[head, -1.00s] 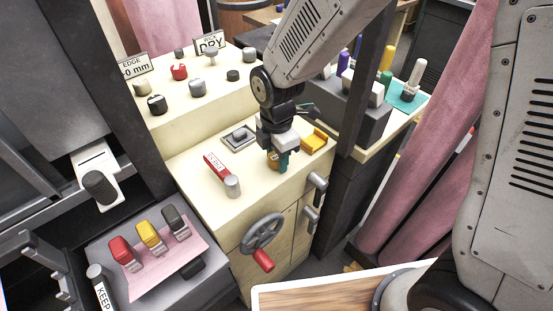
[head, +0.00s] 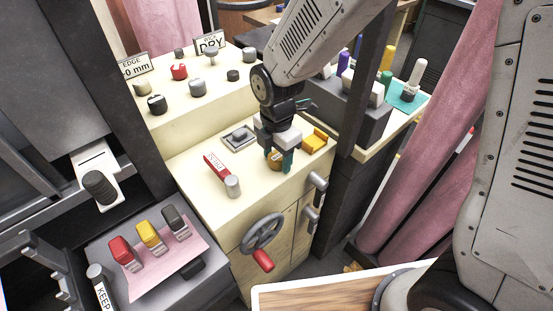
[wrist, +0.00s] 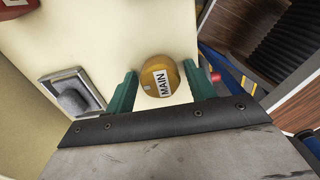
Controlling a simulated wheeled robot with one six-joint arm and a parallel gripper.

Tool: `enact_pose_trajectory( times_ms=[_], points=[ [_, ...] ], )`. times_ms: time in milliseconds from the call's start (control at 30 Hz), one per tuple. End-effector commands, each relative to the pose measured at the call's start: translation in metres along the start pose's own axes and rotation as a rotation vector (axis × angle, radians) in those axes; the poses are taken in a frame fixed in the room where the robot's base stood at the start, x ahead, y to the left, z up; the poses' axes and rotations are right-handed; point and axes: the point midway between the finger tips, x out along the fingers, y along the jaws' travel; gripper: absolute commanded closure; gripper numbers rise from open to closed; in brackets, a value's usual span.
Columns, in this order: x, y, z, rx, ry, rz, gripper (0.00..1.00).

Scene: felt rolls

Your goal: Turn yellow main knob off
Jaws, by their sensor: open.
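The yellow main knob (wrist: 160,78) is round, with a white "MAIN" label on its top. In the wrist view it lies between the two green fingers of my gripper (wrist: 161,92), with a gap to each side. In the head view my gripper (head: 279,162) points down over the cream cabinet top (head: 212,205), and the knob (head: 274,164) shows only partly between the fingers. My gripper is open. Whether the fingers reach down beside the knob's sides is hard to tell.
A yellow bracket-like piece (head: 315,140) is close on the right. A handwheel (head: 262,234) is on the cabinet front. Several knobs stand on the raised shelf behind.

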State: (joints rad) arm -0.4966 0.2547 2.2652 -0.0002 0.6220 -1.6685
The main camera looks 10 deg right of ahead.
Motion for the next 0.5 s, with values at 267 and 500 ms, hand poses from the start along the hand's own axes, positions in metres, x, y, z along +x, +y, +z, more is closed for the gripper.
enact_pose_trajectory(
  times_ms=[267, 500],
  points=[
    [-0.023, 0.000, 0.000, 0.000, 0.000, 0.002, 0.46],
    [-0.042, 0.001, 0.000, 0.000, 0.000, 0.003, 0.46]
  ],
)
